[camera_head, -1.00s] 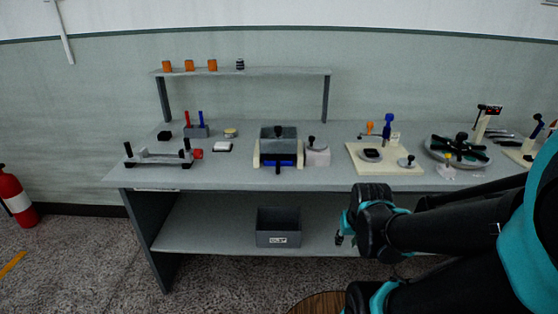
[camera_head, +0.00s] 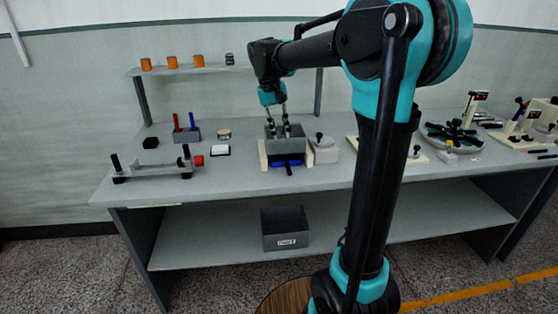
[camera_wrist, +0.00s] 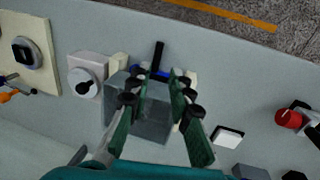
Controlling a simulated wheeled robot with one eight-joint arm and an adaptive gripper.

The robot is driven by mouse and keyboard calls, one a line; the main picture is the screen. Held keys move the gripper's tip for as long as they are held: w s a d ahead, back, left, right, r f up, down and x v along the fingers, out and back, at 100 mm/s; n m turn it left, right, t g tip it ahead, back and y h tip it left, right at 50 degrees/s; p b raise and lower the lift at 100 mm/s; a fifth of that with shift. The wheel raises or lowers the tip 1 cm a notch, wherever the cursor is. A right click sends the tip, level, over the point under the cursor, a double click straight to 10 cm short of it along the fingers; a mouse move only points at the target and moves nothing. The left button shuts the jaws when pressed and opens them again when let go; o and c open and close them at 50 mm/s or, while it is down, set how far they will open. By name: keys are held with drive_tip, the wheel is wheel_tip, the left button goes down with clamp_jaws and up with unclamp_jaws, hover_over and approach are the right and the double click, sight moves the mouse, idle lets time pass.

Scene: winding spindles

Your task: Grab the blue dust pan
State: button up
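The blue dust pan (camera_head: 284,161) sits low at the front of a grey box (camera_head: 270,145) between two cream blocks on the table, its dark handle (camera_head: 289,170) pointing to the table's front edge. In the wrist view the handle (camera_wrist: 158,56) shows beyond the fingertips, with only a little blue visible between and beside them. My gripper (camera_head: 286,133) points down over the grey box, and in the wrist view its two fingers (camera_wrist: 159,79) are apart with nothing between them. The pan's rear part is hidden by the box.
A white block with a black knob (camera_head: 320,149) stands close right of the box. A white pad (camera_head: 220,151) and a clamp fixture with a red knob (camera_head: 155,166) are to the left. A back shelf (camera_head: 190,72) holds orange pieces. The table front is clear.

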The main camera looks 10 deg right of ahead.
sight(289, 172)
drive_tip(key=d+f, duration=0.1)
drive_tip(key=f, duration=0.4)
drive_tip(key=d+f, duration=0.1)
drive_tip(key=f, duration=0.4)
drive_tip(key=d+f, duration=0.1)
drive_tip(key=f, duration=0.5)
drive_tip(key=shift+s+d, duration=0.1)
drive_tip(key=shift+s, duration=0.05)
drive_tip(key=shift+r, duration=0.1)
clamp_jaws()
